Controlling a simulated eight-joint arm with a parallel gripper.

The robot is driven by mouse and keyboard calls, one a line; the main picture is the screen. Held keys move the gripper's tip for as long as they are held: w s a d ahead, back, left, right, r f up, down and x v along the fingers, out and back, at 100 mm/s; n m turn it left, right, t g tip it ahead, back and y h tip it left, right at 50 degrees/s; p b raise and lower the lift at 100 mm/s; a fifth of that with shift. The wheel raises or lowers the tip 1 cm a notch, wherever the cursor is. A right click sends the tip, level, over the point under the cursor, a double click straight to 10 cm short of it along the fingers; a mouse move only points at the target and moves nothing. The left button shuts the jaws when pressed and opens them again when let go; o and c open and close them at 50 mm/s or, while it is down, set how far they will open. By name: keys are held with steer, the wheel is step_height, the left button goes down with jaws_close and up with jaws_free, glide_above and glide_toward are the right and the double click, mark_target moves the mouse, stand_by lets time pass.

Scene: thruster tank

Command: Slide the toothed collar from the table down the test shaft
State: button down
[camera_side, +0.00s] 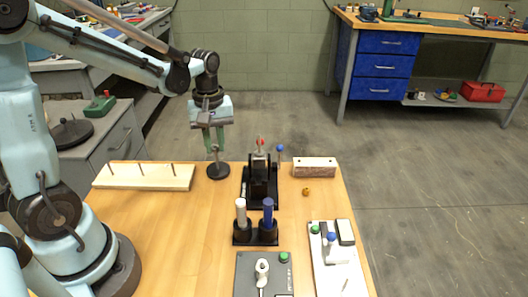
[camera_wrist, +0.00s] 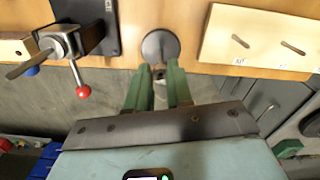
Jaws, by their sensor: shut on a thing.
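My gripper (camera_side: 215,147) points down above a round dark base (camera_side: 218,171) at the back edge of the table. A thin upright shaft (camera_side: 216,158) seems to rise from this base to between my fingertips. In the wrist view the green fingers (camera_wrist: 160,78) are close together, in front of the grey disc of the base (camera_wrist: 160,47). They are shut on a small piece, most likely the toothed collar, mostly hidden by the fingers. Its teeth cannot be made out. I cannot tell whether the shaft passes through it.
A pale board with upright pegs (camera_side: 130,182) stands to the left. A black clamp fixture (camera_side: 262,186) stands close on the right. Beyond it are a wooden block (camera_side: 314,168) and a small brass-coloured piece (camera_side: 306,192). Two cylinders in holders (camera_side: 255,236) stand nearer the front.

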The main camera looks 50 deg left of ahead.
steer(key=shift+f, duration=2.9)
stand_by(1.1)
steer(key=c, duration=0.9)
jaws_free()
step_height(320, 180, up, 16)
steer(key=shift+r, duration=0.1)
stand_by(0.3)
steer(key=shift+d, duration=0.1)
stand_by(0.4)
